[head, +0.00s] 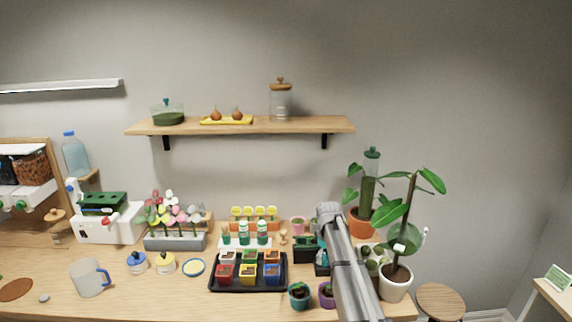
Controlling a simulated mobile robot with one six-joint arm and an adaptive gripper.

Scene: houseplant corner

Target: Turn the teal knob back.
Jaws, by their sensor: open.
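A small teal-green knob (20,205) shows on the front of a white dispenser (38,194) at the far left edge. It is too small to read which way it is turned. My arm rises from the bottom right over the plant table. My gripper (320,267) is open, seen small and dark beside the arm link, low among the pots right of the black seedling tray. It is well to the right of the knob and apart from it. The arm hides part of the gripper and some pots.
Tall potted plants (396,284) stand right of my arm. A wall shelf (240,125) hangs above.

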